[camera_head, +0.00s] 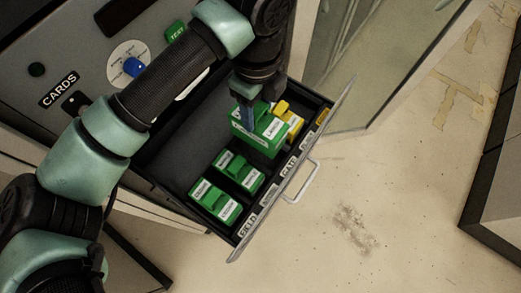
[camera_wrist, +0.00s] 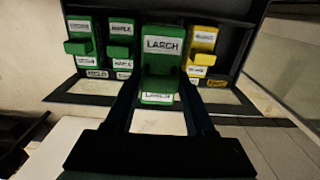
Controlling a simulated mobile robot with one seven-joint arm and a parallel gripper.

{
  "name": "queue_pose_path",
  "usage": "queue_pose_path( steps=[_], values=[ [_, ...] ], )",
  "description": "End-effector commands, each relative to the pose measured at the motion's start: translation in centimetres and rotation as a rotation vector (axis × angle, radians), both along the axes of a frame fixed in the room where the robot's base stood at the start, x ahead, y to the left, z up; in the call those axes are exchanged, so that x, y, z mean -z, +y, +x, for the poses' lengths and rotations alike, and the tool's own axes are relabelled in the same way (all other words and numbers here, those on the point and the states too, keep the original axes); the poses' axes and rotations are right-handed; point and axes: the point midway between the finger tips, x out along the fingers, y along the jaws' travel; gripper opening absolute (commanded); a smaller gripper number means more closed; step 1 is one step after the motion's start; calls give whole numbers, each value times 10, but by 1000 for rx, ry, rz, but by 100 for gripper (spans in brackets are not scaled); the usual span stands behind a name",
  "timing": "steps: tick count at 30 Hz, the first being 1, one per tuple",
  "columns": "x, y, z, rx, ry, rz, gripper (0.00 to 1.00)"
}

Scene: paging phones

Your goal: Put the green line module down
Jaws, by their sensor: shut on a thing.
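My gripper (camera_head: 246,116) is shut on a green module (camera_head: 269,143) over the open drawer. In the wrist view this module (camera_wrist: 160,68) sits between my two fingers, and its label reads LARCH. It looks larger and nearer than the other modules, raised above the drawer floor; its underside is hidden. Two other green modules stand in the drawer to its left in the wrist view: one labelled MAPLE (camera_wrist: 121,50) and an outer one (camera_wrist: 82,48). A yellow module (camera_wrist: 201,57) stands to its right, partly hidden behind the held module in the head view (camera_head: 291,121).
The drawer's front edge (camera_head: 327,108) carries labels, among them FIELD and GATE, and a handle (camera_head: 301,184). A grey panel with a CARDS label (camera_head: 59,89), a blue knob (camera_head: 134,67) and a green TEST button (camera_head: 176,32) rises behind. Open floor (camera_head: 370,200) lies in front.

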Motion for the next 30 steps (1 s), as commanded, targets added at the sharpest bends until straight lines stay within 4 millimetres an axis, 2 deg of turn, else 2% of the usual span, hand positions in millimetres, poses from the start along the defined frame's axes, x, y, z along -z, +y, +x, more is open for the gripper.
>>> queue_pose_path(
  steps=[9, 17, 22, 30],
  values=[
    [54, -1, -1, 1, 3, -3, 0],
    [77, -1, 0, 0, 0, -2, 0],
    [101, -1, 0, 0, 2, -2, 0],
    [106, -1, 1, 2, -1, -1, 0]
  ],
)
